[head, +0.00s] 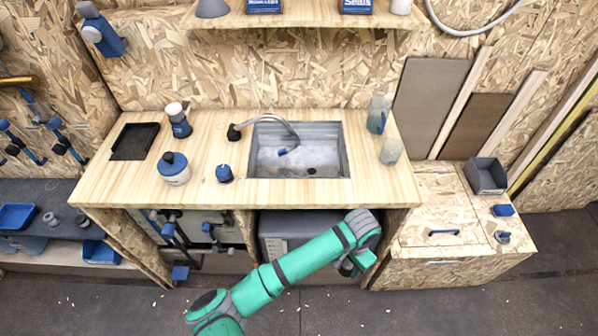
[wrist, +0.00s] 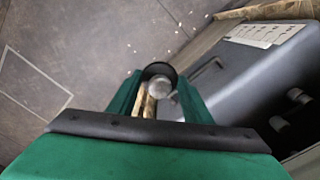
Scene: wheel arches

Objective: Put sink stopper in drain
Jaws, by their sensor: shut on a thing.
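In the wrist view, my gripper (wrist: 158,92) is shut on a small round thing with a dark rim and a silvery middle, which looks like the sink stopper (wrist: 159,83). The stopper cannot be made out in the head view. The grey metal sink (head: 257,165) is set into the wooden counter. The dark round drain (head: 311,171) shows in the sink floor, near the front right, and looks uncovered.
A curved faucet (head: 280,121) reaches over the sink. A grey box (head: 285,232) sits under the sink. The counter's front edge lies between my gripper and the sink.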

